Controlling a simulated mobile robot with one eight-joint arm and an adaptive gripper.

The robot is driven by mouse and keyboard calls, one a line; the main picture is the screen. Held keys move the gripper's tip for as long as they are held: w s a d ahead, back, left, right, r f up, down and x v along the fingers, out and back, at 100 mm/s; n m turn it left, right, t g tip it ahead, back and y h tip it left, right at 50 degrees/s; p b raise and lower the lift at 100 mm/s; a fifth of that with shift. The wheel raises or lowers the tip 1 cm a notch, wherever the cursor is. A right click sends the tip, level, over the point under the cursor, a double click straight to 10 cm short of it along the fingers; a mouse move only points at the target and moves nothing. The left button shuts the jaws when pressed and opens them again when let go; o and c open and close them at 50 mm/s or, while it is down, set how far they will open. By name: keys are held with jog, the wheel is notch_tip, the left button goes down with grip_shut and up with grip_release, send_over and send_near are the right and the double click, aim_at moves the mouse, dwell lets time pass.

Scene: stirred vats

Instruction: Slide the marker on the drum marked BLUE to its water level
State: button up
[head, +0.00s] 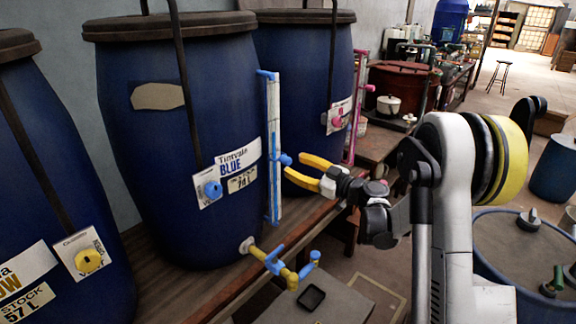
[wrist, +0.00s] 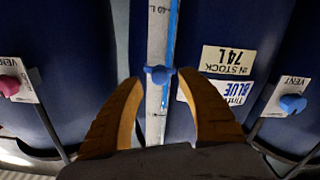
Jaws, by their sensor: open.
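The drum marked BLUE (head: 190,140) is a large dark blue barrel on a wooden bench, with a BLUE label and an "in stock" tag. A pale gauge strip with blue fittings (head: 273,140) runs up its right side; it also shows in the wrist view (wrist: 155,40). The blue marker (head: 286,159) sits on this strip. In the wrist view the marker (wrist: 158,75) lies between my yellow fingertips, with a gap on each side. My gripper (head: 297,170) is open and its tips are close to the marker. The exact water level is hard to make out.
A yellow-labelled drum (head: 50,190) stands left, and a pink-fitted drum (head: 305,80) behind right. A yellow and blue tap (head: 285,265) juts out below the gauge. A blue vent knob (head: 212,190) is on the drum's front. Open floor shows at far right.

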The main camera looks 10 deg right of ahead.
aim_at(290, 162)
jog(key=shift+b+x, duration=0.3)
jog(key=shift+x, duration=1.5)
grip_shut()
